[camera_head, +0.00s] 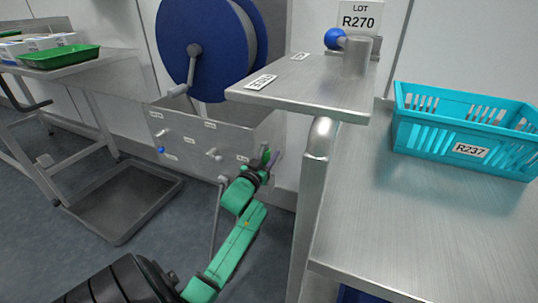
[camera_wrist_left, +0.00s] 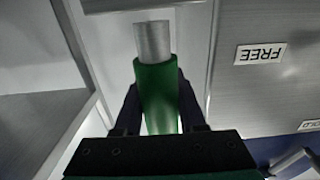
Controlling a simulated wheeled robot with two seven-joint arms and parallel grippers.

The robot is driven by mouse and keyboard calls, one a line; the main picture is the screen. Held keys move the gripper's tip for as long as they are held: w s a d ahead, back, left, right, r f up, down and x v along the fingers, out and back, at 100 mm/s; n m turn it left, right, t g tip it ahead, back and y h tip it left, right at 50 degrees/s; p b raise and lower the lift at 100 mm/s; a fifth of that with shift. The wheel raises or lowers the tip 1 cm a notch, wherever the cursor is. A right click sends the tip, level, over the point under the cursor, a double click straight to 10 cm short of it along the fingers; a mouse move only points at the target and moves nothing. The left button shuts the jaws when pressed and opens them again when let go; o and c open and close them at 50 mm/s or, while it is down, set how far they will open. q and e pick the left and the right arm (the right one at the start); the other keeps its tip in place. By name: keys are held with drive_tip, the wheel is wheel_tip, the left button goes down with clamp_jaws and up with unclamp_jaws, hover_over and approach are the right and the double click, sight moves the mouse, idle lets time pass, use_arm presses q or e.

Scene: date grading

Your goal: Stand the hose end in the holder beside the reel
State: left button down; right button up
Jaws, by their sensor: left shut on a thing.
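The hose end is a dark green sleeve (camera_wrist_left: 158,92) with a bare grey metal tip (camera_wrist_left: 152,40). It shows in the left wrist view between the two dark fingers of my left gripper (camera_wrist_left: 160,108), which is shut on it. In the head view my left gripper (camera_head: 266,164) is beside the right end of the steel panel below the reel, and the hose end is mostly hidden. The blue reel (camera_head: 215,50) stands above that panel. A short upright steel cylinder (camera_head: 355,57) stands on a small shelf right of the reel. I cannot tell whether it is the holder.
The steel panel (camera_head: 180,128) carries several knobs and labels; a FREE label (camera_wrist_left: 261,54) shows in the left wrist view. The small steel shelf (camera_head: 310,85) overhangs right of my gripper. A turquoise crate (camera_head: 400,125) stands on the right table (camera_head: 430,220). A shallow tray (camera_head: 125,205) lies lower left.

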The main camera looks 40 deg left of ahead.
use_arm(q)
drive_tip(key=shift+r, duration=0.1)
idle(0.3)
drive_tip(key=shift+s+p, duration=0.1)
drive_tip(key=shift+p, duration=0.25)
drive_tip(key=shift+p, duration=0.3)
idle(0.4)
drive_tip(key=shift+f+b, duration=1.8)
drive_tip(key=shift+f, duration=0.8)
drive_tip(key=shift+c, duration=2)
unclamp_jaws()
